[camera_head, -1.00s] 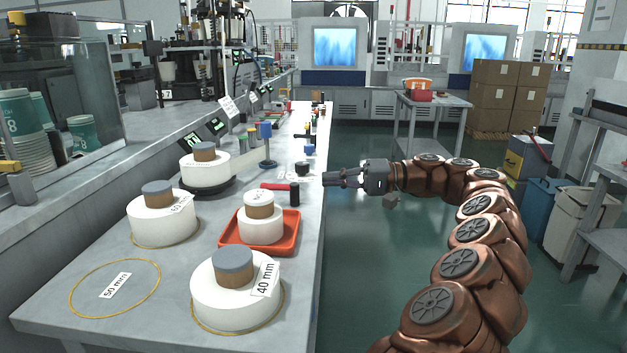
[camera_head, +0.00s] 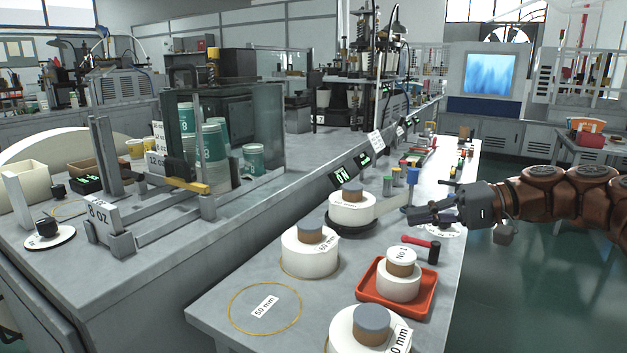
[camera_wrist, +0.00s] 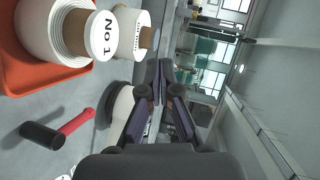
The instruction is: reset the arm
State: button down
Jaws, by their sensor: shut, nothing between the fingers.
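My gripper (camera_head: 424,214) is shut and empty. In the head view it reaches in from the right on my copper-coloured arm and hangs over the right part of the grey bench (camera_head: 225,311). It points left, above the bench edge near a red-handled hammer (camera_head: 418,241). In the wrist view the closed fingers (camera_wrist: 158,78) show at the middle, with the hammer (camera_wrist: 75,123) at lower left and nothing held.
White rolls stand near the gripper: one on an orange tray (camera_head: 427,306), one on a black base (camera_head: 349,209), one in a ring (camera_head: 308,252) and one in front (camera_head: 346,338). The ring marked 50 mm (camera_head: 236,322) is empty. Open floor (camera_head: 520,270) lies right.

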jog(key=s+a+r+n+g+h+p, duration=0.3)
jog(key=s+a+h+p, duration=0.4)
jog(key=s+a+p, duration=0.7)
jog(key=s+d+f+m+h+p, duration=0.1)
jog(key=s+d+h+p, duration=0.3)
jog(key=s, duration=0.6)
jog(key=s+d+f+m+g+h+p, duration=0.1)
jog(key=s+d+f+h+p, duration=0.1)
jog(key=s+d, duration=0.6)
jog(key=shift+s+d+f+m+h+p, duration=0.3)
jog(key=shift+s+f+h+p, duration=0.1)
jog(key=shift+s+h+p, duration=0.7)
jog(key=shift+w, duration=0.15)
